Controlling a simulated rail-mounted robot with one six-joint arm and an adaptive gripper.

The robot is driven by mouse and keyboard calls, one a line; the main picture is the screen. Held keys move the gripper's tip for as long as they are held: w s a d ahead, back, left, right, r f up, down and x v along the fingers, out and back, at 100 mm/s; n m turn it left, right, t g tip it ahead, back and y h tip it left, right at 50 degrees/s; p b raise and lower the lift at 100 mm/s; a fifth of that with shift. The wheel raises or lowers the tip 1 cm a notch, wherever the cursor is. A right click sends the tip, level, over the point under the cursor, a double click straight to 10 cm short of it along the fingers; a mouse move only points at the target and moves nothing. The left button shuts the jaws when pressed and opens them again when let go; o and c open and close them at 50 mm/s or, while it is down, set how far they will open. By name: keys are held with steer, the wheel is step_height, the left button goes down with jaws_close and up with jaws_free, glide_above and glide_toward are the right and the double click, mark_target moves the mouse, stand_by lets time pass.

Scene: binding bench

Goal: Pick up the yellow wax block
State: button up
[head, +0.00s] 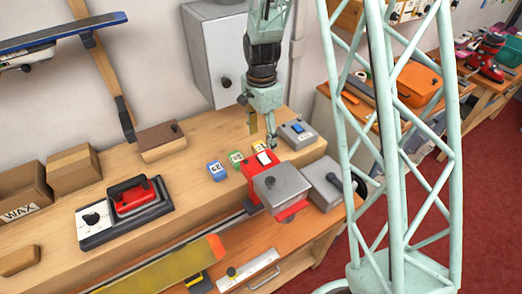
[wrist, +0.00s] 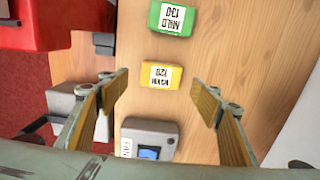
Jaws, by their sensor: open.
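The yellow wax block (wrist: 160,75) lies on the wooden bench, with a white label reading "WARM 120" upside down in the wrist view. In the head view it shows partly, as a small yellow patch (head: 261,148) behind the red vise. My gripper (wrist: 160,98) is open and empty, its two tan-padded fingers apart on either side of the block's line in the wrist view. In the head view my gripper (head: 262,130) points down over the bench near the block. I cannot tell the exact height between the fingertips and the block.
A green block (wrist: 171,17) lies beside the yellow one, and a blue block (head: 217,171) is further left. A grey box with a blue button (head: 297,134) stands to the right. The red and grey vise (head: 280,190) stands close in front. A waxing iron (head: 130,200) sits further left.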

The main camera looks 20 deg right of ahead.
mark_target(261, 147)
steer(key=shift+f, duration=2.45)
steer(key=c, duration=1.1)
